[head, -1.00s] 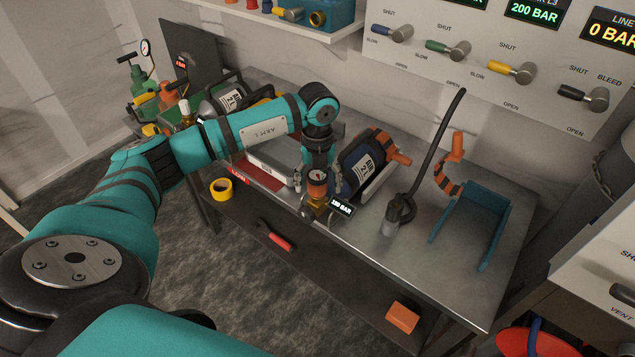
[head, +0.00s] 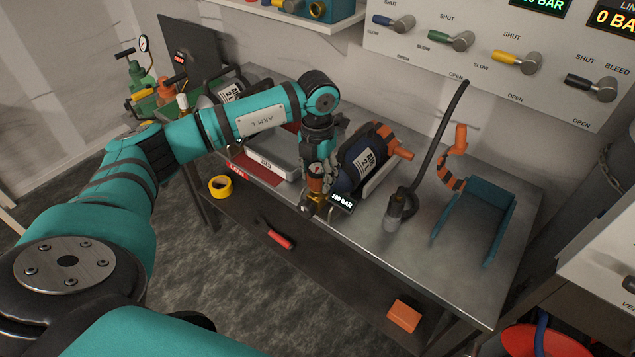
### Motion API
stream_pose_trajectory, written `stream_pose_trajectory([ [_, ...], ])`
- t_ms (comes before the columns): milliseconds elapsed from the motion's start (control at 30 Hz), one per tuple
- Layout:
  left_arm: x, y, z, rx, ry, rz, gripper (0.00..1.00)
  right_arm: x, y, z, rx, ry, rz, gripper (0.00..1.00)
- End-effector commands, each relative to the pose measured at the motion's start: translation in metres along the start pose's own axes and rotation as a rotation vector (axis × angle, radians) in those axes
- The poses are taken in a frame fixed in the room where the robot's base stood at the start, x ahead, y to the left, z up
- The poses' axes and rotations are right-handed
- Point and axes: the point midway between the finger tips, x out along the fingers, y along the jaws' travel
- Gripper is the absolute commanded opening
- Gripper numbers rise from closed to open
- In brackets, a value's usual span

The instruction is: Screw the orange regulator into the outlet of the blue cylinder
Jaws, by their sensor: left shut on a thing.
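The blue cylinder (head: 345,177) lies on the bench with a white air label on its side and an orange part at its far right end. My left gripper (head: 317,181) points down at the cylinder's near left end. It is shut on the orange regulator (head: 315,186), which has a small gauge. Brass-coloured fittings (head: 310,203) show just below, beside a small display reading about 180 BAR (head: 341,201). The fingers hide most of the regulator and the outlet, so I cannot tell how far they are engaged. My right gripper is out of view.
A black hose with a grey end (head: 394,218) stands right of the cylinder. A teal cradle (head: 470,250) and an orange-black coil (head: 450,180) lie farther right. A metal tray (head: 275,160) is left. Yellow tape (head: 220,186) is near the left edge. Valve levers line the wall panel (head: 480,80).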

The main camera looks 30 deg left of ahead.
Motion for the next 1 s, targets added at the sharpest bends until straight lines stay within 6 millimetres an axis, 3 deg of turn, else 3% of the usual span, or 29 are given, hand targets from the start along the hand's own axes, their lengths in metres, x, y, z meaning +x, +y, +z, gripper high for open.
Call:
stream_pose_trajectory([
  [800,0.003,0.000,0.000,1.472,-0.002,0.001,0.07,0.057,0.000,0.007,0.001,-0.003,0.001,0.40],
  [1000,0.002,0.000,0.000,1.721,-0.001,0.000,0.07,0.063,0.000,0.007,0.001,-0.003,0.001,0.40],
])
